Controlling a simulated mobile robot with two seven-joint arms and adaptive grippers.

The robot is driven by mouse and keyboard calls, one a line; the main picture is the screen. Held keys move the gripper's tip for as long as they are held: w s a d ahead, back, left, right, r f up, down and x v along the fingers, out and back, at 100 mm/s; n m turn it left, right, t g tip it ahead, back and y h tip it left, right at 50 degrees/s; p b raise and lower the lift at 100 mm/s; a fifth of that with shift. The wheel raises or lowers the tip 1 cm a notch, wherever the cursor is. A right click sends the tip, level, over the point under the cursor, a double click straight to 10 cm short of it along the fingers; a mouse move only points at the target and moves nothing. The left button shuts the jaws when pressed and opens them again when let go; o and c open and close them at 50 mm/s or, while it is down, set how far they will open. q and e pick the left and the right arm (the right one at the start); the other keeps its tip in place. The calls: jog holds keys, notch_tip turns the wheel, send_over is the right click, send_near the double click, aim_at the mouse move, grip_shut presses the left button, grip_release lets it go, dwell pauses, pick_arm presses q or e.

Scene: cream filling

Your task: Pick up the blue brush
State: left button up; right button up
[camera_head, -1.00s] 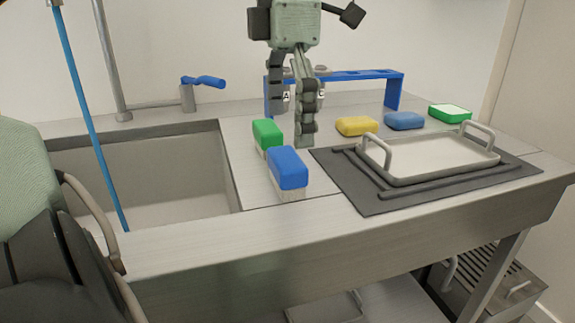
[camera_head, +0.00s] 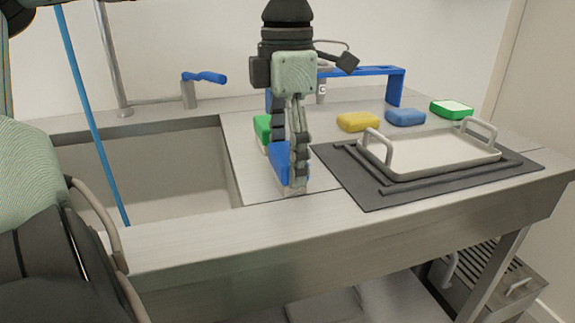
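The blue brush (camera_head: 279,163) stands on the steel counter beside the sink, pale bristles down. I cannot tell whether the fingers press on the brush. The brush appears to rest on the counter. My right gripper is not in view.
A green brush (camera_head: 263,130) stands just behind the blue one, partly hidden. Yellow (camera_head: 358,122), blue (camera_head: 405,117) and green (camera_head: 451,110) sponges lie behind a white handled tray (camera_head: 440,168) on a dark mat (camera_head: 370,196). A blue rack (camera_head: 394,90) stands behind. The sink (camera_head: 160,180) is left.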

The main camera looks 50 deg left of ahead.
aim_at(284, 154)
pick_arm(q)
jog(key=c, duration=0.5)
jog(key=shift+o, duration=0.2)
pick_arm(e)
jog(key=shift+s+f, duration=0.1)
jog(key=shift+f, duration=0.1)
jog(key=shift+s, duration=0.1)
pick_arm(q)
jog(key=shift+r, duration=0.55)
jog(key=r, duration=0.1)
jog(key=s+r, duration=0.1)
jog(key=r, duration=0.1)
jog(key=shift+d+r, duration=0.1)
jog(key=shift+r, duration=0.2)
jog(key=s+r, duration=0.6)
jog(key=s, duration=0.4)
jog(key=shift+s+d+r+b, duration=0.15)
jog(key=shift+s+d+b, duration=0.1)
jog(key=shift+s+b, duration=0.1)
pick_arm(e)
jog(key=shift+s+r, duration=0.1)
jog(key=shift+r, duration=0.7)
